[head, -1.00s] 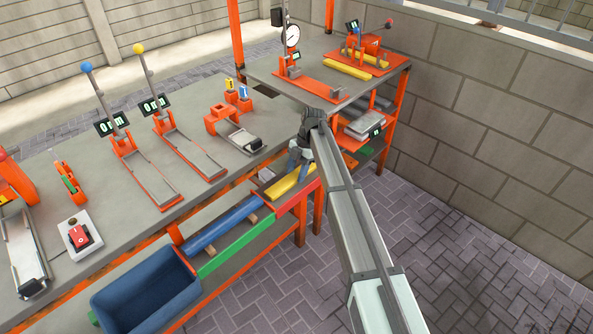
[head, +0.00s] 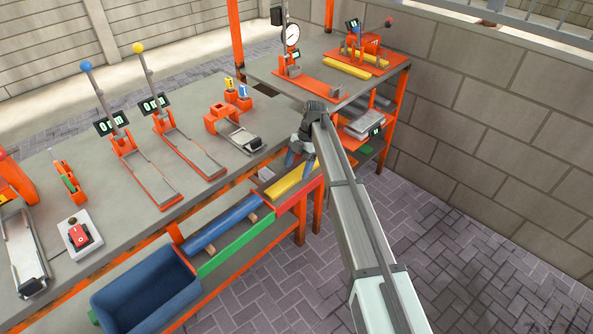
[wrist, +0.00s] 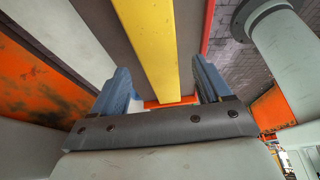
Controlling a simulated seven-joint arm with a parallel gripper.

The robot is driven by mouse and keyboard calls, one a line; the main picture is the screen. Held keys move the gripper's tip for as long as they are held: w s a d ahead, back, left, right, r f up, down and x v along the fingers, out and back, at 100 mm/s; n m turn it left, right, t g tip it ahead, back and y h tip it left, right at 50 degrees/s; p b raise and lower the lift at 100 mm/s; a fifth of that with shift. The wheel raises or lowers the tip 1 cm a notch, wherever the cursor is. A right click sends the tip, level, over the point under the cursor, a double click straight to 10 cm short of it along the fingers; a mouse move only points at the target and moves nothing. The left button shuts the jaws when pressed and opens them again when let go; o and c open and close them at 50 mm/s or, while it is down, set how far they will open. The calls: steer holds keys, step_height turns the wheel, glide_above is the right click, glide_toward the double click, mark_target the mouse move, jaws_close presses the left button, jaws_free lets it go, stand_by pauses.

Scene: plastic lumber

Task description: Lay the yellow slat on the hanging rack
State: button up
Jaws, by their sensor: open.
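A long yellow slat (head: 295,182) lies in the red-fronted section of the shelf below the bench's front edge. My gripper (head: 300,167) is over this slat, pointing down, with its fingers apart. In the wrist view the yellow slat (wrist: 150,45) runs lengthwise between the blue-grey fingers of my gripper (wrist: 162,85), with gaps on both sides. A round dial (head: 291,36) hangs over the back bench, above an orange base plate (head: 310,86). I cannot tell clearly which part is the hanging rack.
A blue bar (head: 222,223) lies in the green-fronted section beside the slat. A blue bin (head: 146,295) stands at lower left. Two lever devices (head: 188,146) stand on the bench. More yellow pieces (head: 346,72) lie on the back bench. The paved floor at right is clear.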

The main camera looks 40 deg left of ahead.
steer(key=v, duration=1.1)
steer(key=shift+r, duration=0.3)
